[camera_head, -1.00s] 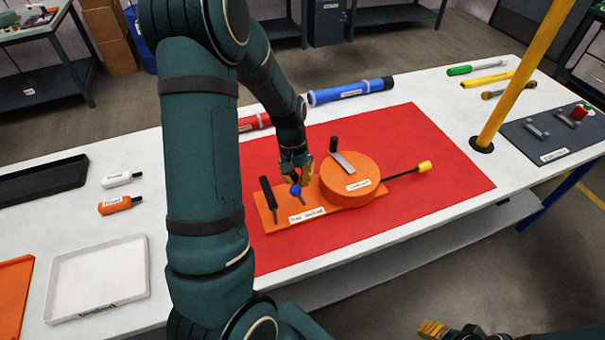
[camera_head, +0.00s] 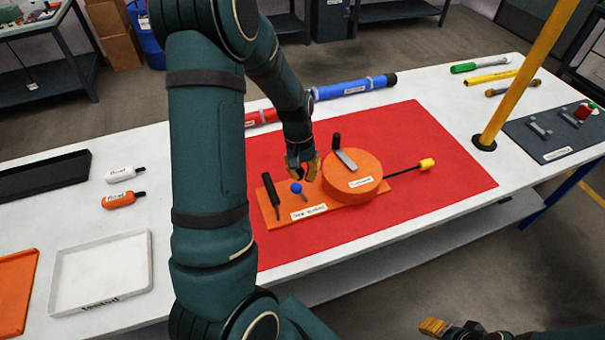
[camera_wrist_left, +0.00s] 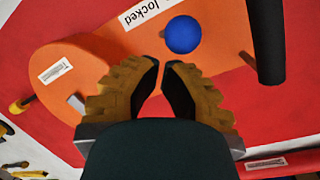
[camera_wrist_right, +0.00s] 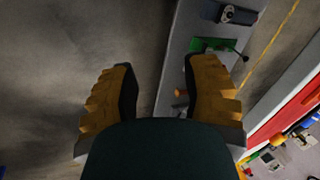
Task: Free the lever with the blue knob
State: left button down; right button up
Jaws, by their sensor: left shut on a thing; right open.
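The blue knob (camera_head: 296,188) tops a short lever on the orange pump base (camera_head: 340,200), between a black-handled lever (camera_head: 270,190) and the round orange housing (camera_head: 352,172). My left gripper (camera_head: 303,172) is just behind and above the knob in the head view. In the left wrist view the fingers (camera_wrist_left: 162,66) are drawn close, with a narrow gap at the tips. The blue knob (camera_wrist_left: 183,35) shows just beyond them, apart from the tips. What the fingers grip I cannot make out. My right gripper (camera_wrist_right: 160,85) is open and empty, away from the table.
The base lies on a red mat (camera_head: 440,150). A yellow-tipped rod (camera_head: 426,165) sticks out right of the housing. Red and blue tubes (camera_head: 355,88) lie behind. A yellow post (camera_head: 515,80) stands at the right. An empty white tray (camera_head: 100,272) is at the left.

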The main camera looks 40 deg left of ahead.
pick_arm(q)
jog(key=s+v, duration=0.1)
jog(key=v, duration=1)
jog(key=w+d+f+m+y+p, duration=0.1)
jog(key=w+d+m+y+p, duration=0.1)
jog(key=w+d+m+p, duration=0.5)
jog(key=shift+m+g, duration=0.4)
jog(key=shift+m, duration=0.3)
jog(key=s+f+b, duration=0.1)
jog(key=f, duration=0.2)
jog(key=s+f+b, duration=0.1)
jog(key=f, duration=0.2)
jog(key=s+a+f+b, duration=0.1)
jog(key=f, duration=0.2)
jog(key=s, duration=0.3)
jog(key=shift+a+f, duration=0.35)
jog(key=shift+f, duration=0.05)
jog(key=shift+s+a+f, duration=0.1)
jog(key=shift+s+a, duration=0.05)
jog(key=shift+s, duration=0.3)
jog(key=shift+s+a, duration=0.3)
jog(key=shift+s, duration=0.45)
jog(key=shift+w+d+f+b, duration=0.1)
jog(key=shift+b, duration=0.2)
